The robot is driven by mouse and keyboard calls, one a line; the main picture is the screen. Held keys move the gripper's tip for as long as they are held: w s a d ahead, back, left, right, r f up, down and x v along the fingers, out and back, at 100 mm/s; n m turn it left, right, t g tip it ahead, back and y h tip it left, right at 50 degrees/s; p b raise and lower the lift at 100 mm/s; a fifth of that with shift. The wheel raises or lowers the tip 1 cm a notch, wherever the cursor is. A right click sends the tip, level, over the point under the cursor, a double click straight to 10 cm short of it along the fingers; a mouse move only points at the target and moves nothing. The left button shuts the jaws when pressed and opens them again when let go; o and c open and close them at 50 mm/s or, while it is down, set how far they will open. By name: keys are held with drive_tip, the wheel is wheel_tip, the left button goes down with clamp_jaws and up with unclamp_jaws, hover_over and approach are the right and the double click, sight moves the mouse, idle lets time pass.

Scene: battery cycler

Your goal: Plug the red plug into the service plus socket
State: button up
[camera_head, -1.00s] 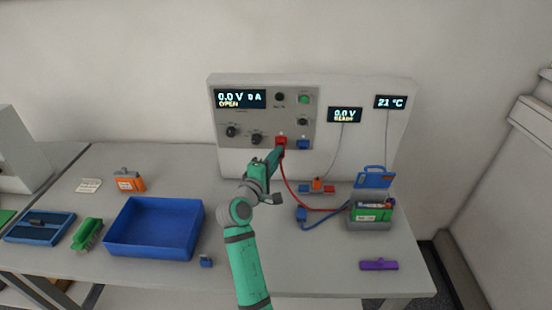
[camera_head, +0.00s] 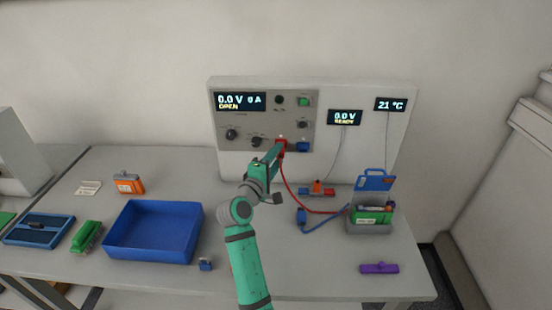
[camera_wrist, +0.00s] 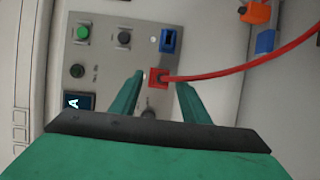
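The red plug (camera_head: 281,143) is at the panel, to the left of the blue socket (camera_head: 303,146). In the wrist view the red plug (camera_wrist: 158,78) covers the place of the service plus socket, so I cannot tell how deep it sits. Its red cable (camera_head: 293,192) hangs down and runs to the battery box (camera_head: 369,227). My gripper (camera_head: 277,151) is close in front of the plug. In the wrist view my gripper (camera_wrist: 160,84) has its fingers apart, one on each side of the plug, with gaps showing.
The panel (camera_head: 264,122) carries knobs, buttons and a display (camera_head: 240,101) reading 0.0 V, 0 A, OPEN. A blue tray (camera_head: 153,254) stands left, a purple object (camera_head: 379,268) lies front right.

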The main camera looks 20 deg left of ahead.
drive_tip(key=shift+s+a, duration=0.1)
drive_tip(key=shift+a, duration=0.1)
drive_tip(key=shift+d, duration=0.1)
drive_tip(key=shift+s+d, duration=0.1)
drive_tip(key=shift+s, duration=0.4)
drive_tip(key=s+a, duration=0.1)
drive_tip(key=s, duration=0.8)
drive_tip(key=shift+s+a, duration=0.3)
drive_tip(key=shift+a, duration=0.05)
